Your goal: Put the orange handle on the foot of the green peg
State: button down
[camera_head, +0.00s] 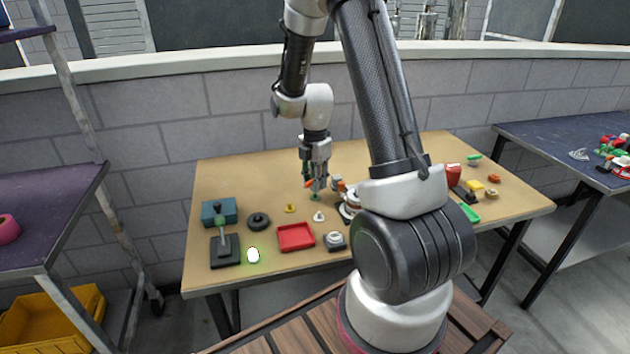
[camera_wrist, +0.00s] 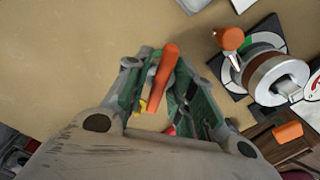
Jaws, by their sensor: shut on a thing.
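My gripper (camera_head: 316,182) is over the back middle of the table, pointing down. It is shut on the orange handle (camera_wrist: 164,72), a slim rod that shows between the green finger pads in the wrist view. The handle also shows as a small orange bit (camera_head: 309,183) at the fingertips in the head view. A small green piece (camera_head: 315,196) shows right below the fingertips. It may be the green peg, but its foot is too small to make out, and I cannot tell whether the handle touches it.
A round device with an orange knob (camera_wrist: 229,39) stands close to the gripper. Small coloured parts lie at the right.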

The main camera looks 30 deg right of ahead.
jog(key=shift+f, duration=0.8)
dwell(0.6)
jog(key=shift+f, duration=0.25)
jog(key=shift+f, duration=0.45)
dwell(1.1)
jog(key=c, duration=0.8)
grip_release()
jog(key=shift+r, duration=3.75)
